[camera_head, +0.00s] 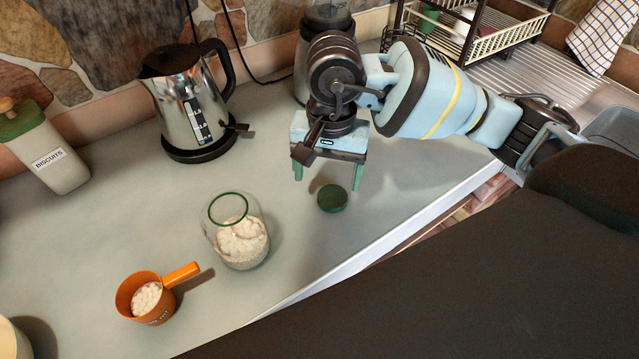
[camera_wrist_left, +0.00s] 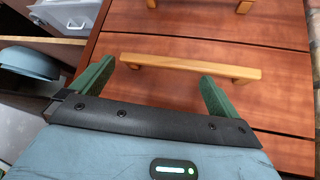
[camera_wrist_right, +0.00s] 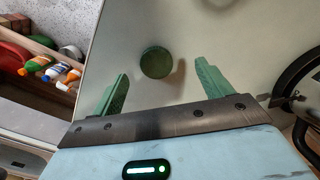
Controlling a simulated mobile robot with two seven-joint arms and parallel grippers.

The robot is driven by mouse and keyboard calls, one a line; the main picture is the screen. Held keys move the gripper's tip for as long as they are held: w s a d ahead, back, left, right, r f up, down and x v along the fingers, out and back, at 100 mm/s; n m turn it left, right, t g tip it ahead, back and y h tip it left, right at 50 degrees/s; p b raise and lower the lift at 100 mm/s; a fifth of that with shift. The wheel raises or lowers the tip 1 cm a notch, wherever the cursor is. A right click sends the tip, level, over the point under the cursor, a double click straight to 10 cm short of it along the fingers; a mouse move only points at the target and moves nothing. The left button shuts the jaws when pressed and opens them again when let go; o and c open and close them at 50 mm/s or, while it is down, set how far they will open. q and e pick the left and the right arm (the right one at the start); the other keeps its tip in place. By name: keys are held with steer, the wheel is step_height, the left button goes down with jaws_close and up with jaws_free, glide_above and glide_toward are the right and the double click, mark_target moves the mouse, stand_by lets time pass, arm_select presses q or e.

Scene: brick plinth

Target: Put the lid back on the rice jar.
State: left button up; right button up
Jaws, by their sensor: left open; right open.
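The glass rice jar (camera_head: 238,238) stands open on the counter, with a green rim and white rice inside. The round dark green lid (camera_head: 332,198) lies on the counter to the right of the jar. My right gripper (camera_head: 327,181) is open and empty above the counter, close to the lid. In the right wrist view the lid (camera_wrist_right: 156,63) lies beyond and between the open green fingers (camera_wrist_right: 160,85), apart from them. My left gripper (camera_wrist_left: 155,80) is open in front of wooden drawer fronts with a bar handle (camera_wrist_left: 190,66), and nothing shows in its grasp.
An orange measuring cup (camera_head: 143,297) of rice stands left of the jar. A kettle (camera_head: 185,105) and a biscuit tin (camera_head: 48,150) stand behind. A dish rack (camera_head: 480,35) is at the back right. The counter's front edge (camera_head: 370,250) runs near the lid.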

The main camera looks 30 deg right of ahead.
mark_target(333, 196)
steer(key=shift+w+d+r, duration=0.25)
steer(key=shift+w+d, duration=0.1)
steer(key=shift+w, duration=0.1)
steer(key=shift+d+r, duration=0.1)
steer(key=shift+s+r, duration=0.1)
steer(key=shift+s, duration=0.2)
steer(key=shift+w+f, duration=0.1)
steer(key=shift+f, duration=1.25)
steer(key=shift+f, duration=0.15)
steer(key=shift+d+f+p, duration=0.2)
steer(key=shift+f, duration=1.05)
steer(key=shift+d+f+p, duration=0.15)
steer(key=shift+f, duration=1.05)
steer(key=shift+c, duration=0.2)
steer(key=c, duration=1)
